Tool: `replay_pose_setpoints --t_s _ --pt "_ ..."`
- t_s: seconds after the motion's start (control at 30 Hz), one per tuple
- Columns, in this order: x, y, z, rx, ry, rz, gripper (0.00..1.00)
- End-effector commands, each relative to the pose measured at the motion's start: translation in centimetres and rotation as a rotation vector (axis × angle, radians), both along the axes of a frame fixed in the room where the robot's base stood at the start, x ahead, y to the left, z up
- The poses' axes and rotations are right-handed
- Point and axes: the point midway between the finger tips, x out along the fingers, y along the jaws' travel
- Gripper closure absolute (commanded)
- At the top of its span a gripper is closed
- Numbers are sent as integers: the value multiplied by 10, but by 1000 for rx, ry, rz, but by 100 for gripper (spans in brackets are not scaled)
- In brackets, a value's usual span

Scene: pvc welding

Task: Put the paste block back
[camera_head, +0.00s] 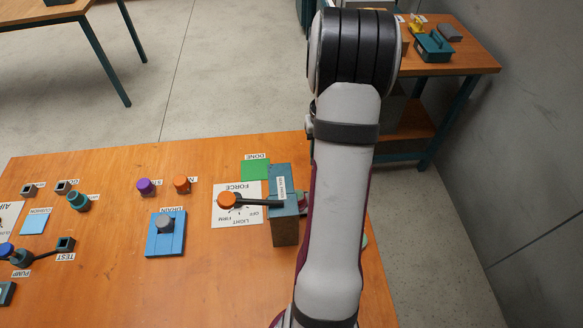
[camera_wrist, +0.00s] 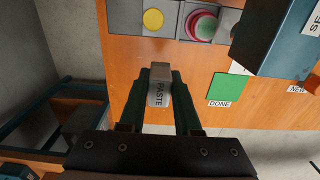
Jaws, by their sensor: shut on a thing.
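In the wrist view, my gripper (camera_wrist: 160,80) is shut on the paste block (camera_wrist: 158,95), a small grey block lettered PASTE. The block sits between two dark green fingers, above or over the table's edge; its height cannot be told. Beyond the fingertips lies a grey panel (camera_wrist: 126,18) with a yellow disc (camera_wrist: 153,19) and a red-and-green round piece (camera_wrist: 202,26). In the head view, my arm hides the gripper and the block.
A green DONE square (camera_head: 255,169) lies beside a teal and brown box (camera_head: 284,215). A FORCE card (camera_head: 237,213) with an orange-knobbed lever and a blue DRAIN base (camera_head: 166,243) stand left. A side table (camera_head: 470,62) with a teal toolbox is behind. Bare wood (camera_head: 110,190) shows between the pieces.

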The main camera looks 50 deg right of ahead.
Motion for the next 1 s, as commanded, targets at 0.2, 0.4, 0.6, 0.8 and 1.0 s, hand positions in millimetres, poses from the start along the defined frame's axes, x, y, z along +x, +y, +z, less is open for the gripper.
replay_pose_setpoints --t_s 0.2,0.4,0.6,0.8,1.0 --pt "61 13 -37 1 2 5 100" --pt "76 17 -62 2 4 2 100" --pt "77 16 -87 -1 1 2 100" --pt "77 16 -86 -1 1 2 100" --pt "77 16 -88 -1 1 2 49"
